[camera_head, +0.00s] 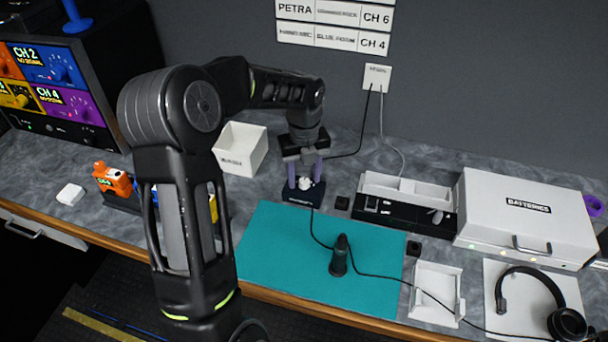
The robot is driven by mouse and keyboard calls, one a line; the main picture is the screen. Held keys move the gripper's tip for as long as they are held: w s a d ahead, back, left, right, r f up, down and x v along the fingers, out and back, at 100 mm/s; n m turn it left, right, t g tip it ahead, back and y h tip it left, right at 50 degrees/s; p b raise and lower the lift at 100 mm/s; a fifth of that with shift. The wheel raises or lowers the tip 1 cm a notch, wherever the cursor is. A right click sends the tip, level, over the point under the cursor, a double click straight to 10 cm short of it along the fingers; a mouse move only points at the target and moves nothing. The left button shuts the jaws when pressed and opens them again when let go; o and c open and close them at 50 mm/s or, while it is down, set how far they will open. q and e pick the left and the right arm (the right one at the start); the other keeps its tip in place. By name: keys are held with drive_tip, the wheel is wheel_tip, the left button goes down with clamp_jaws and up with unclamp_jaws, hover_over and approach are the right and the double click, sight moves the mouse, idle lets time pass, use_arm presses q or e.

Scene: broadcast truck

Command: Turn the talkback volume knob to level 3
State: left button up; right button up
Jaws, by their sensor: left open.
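The talkback unit seems to be the small dark box (293,193) at the back left corner of the teal mat. A pale knob (304,184) sits on top of it. My left gripper (305,175) points down over this box, its two purple fingers apart on either side of the knob. I cannot tell whether the fingers touch the knob. The level marks and the knob's pointer are too small to read. My left arm covers part of the desk to the left. My right gripper is not in view.
A white bin (241,148) stands left of the gripper. The teal mat (275,255) holds a dark upright object (340,257) with a cable. A white batteries case (525,215), a black charger strip (400,212) and a headset (530,290) lie to the right.

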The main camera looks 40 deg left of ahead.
sight(304, 180)
use_arm(q)
drive_tip(key=shift+r+b, duration=0.55)
drive_tip(key=shift+r, duration=3.4)
